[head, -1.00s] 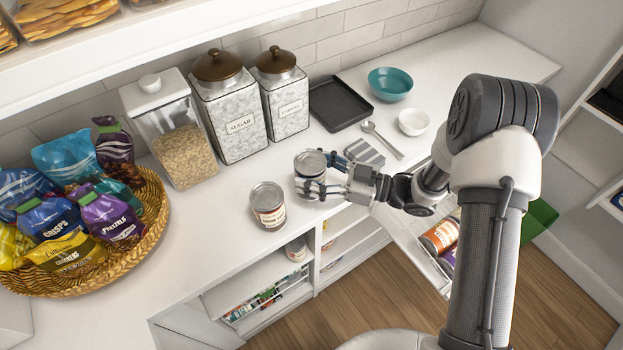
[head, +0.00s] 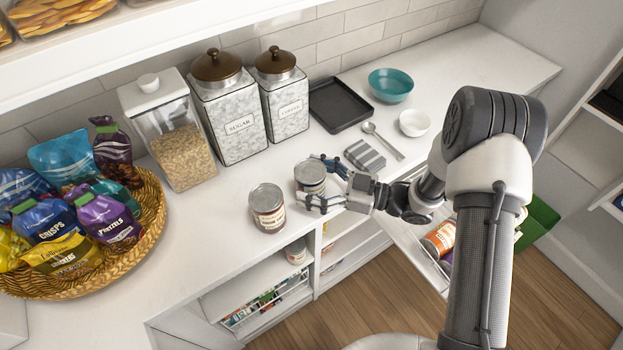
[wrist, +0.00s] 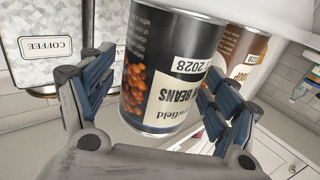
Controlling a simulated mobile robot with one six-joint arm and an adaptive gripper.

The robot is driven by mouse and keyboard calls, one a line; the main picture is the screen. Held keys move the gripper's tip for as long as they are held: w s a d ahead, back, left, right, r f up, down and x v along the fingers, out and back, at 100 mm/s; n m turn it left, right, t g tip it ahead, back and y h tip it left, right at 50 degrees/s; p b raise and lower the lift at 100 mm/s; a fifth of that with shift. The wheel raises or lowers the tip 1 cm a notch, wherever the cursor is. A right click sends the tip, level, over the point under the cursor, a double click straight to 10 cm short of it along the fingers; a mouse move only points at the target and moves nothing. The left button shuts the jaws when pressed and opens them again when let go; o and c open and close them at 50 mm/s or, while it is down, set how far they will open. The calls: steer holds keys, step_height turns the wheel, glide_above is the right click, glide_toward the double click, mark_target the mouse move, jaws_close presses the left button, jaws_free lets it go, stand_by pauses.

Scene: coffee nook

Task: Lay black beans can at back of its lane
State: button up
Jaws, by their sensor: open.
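The black beans can (head: 311,180) stands upright on the white counter. In the wrist view its black label (wrist: 165,75) shows the word BEANS and a picture of beans. My gripper (head: 322,183) is open, with its fingers spread on either side of this can. In the wrist view the can stands between and just beyond the open fingers (wrist: 155,95). A second can (head: 268,210) with a brown and white label stands to its left, and it shows behind the beans can in the wrist view (wrist: 248,62).
An open drawer (head: 412,240) holding cans (head: 440,238) juts out below the counter at right. Behind my gripper are a striped grey block (head: 366,156), a black tray (head: 338,105) and the coffee canister (head: 285,105). A snack basket (head: 150,215) stands at left.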

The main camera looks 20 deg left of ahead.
steer(key=shift+r, duration=0.15)
steer(key=shift+d+r, duration=0.1)
steer(key=shift+d, duration=0.1)
steer(key=d+p, duration=0.2)
steer(key=d, duration=0.9)
steer(key=shift+d, duration=0.3)
